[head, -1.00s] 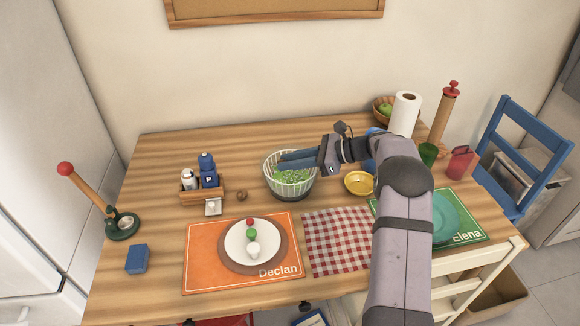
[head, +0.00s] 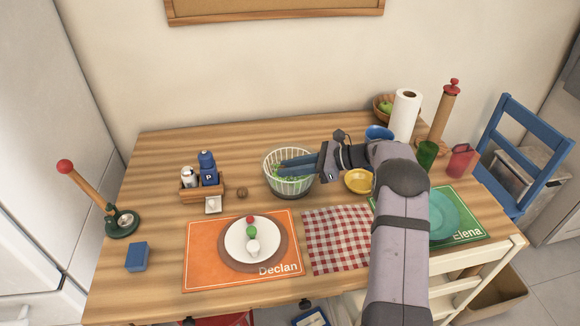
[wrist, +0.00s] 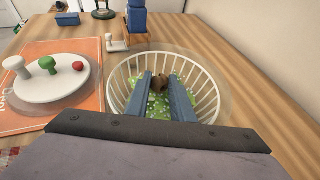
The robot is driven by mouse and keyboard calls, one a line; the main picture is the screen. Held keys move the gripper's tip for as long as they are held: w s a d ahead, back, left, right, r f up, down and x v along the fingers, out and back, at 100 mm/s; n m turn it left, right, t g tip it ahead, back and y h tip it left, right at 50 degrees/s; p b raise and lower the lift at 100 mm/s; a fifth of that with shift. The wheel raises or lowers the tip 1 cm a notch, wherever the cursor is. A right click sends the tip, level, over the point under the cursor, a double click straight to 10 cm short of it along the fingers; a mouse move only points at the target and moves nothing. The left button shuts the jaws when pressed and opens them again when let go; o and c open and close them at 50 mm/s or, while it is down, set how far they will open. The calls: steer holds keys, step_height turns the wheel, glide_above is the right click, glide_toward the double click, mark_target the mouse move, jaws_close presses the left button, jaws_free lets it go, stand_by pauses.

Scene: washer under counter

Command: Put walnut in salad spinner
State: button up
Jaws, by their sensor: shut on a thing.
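The salad spinner (head: 267,178) is a clear bowl with a white slatted basket and green shreds inside. It stands open near the middle of the table and also shows in the wrist view (wrist: 207,88). My gripper (head: 284,168) reaches in over its rim from the right, with its blue fingers slanting down into the basket. In the wrist view the fingertips (wrist: 160,82) are shut on a brown lump, the walnut (wrist: 158,85), above the green shreds. The fingers hide the walnut in the head view.
A caddy with bottles (head: 203,194) stands further left. A plate (head: 238,249) with small items is in front, and a yellow bowl (head: 358,182) is to the right.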

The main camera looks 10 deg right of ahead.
steer(key=o, duration=1)
steer(key=shift+r, duration=0.3)
steer(key=v, duration=1.2)
steer(key=shift+r, duration=0.25)
